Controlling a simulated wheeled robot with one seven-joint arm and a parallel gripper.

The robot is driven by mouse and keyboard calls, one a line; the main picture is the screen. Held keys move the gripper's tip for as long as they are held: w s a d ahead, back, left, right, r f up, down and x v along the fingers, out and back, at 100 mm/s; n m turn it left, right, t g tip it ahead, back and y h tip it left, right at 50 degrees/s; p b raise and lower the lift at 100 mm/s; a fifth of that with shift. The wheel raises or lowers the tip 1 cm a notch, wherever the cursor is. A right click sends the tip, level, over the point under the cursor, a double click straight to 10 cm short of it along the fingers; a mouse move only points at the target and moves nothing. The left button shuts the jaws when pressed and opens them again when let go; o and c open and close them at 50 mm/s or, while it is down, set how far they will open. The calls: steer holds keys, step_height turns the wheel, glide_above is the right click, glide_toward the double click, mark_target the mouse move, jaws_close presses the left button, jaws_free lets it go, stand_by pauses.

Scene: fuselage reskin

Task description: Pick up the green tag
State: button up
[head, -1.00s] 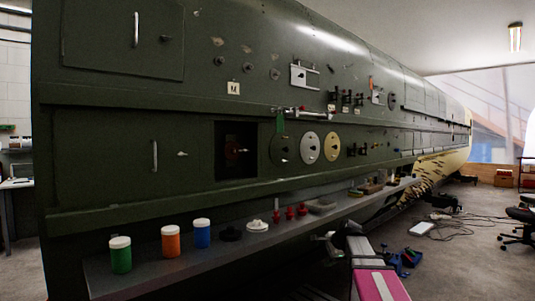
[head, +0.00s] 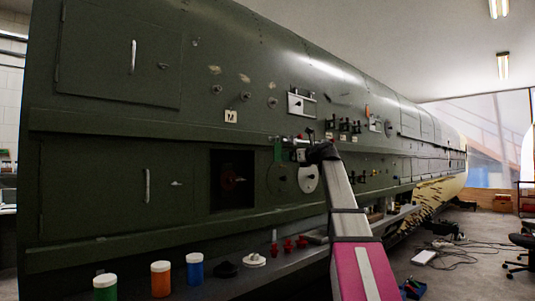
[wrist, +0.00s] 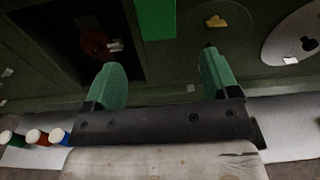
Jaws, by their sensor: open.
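The green tag (head: 278,152) hangs flat against the dark green fuselage side, just left of the end of my arm in the head view. In the wrist view the green tag (wrist: 155,18) is at the top centre, cut off by the picture edge, beyond the fingertips and between their lines. My gripper (wrist: 160,80) is open and empty, with its two green fingers apart on either side. The tag is not between the fingers. In the head view my gripper is small and partly hidden by the wrist.
A shelf below the fuselage holds green (head: 105,288), orange (head: 160,279) and blue (head: 194,271) pots. A square recess (head: 215,190) is left of the tag. A pale round disc (head: 308,178) and a dark one are right of and below it.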

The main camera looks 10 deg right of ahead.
mark_target(278, 149)
steer(key=shift+m+y, duration=0.3)
steer(key=shift+m, duration=0.1)
steer(key=w+a+r, duration=0.1)
steer(key=w+a, duration=0.1)
steer(key=w+a+r, duration=0.2)
steer(key=shift+w+r, duration=0.15)
steer(key=x, duration=0.4)
steer(key=shift+w+d, duration=0.2)
steer(key=shift+w, duration=0.15)
steer(key=shift+w+a, duration=0.3)
steer(key=shift+c, duration=0.3)
steer(key=c, duration=1)
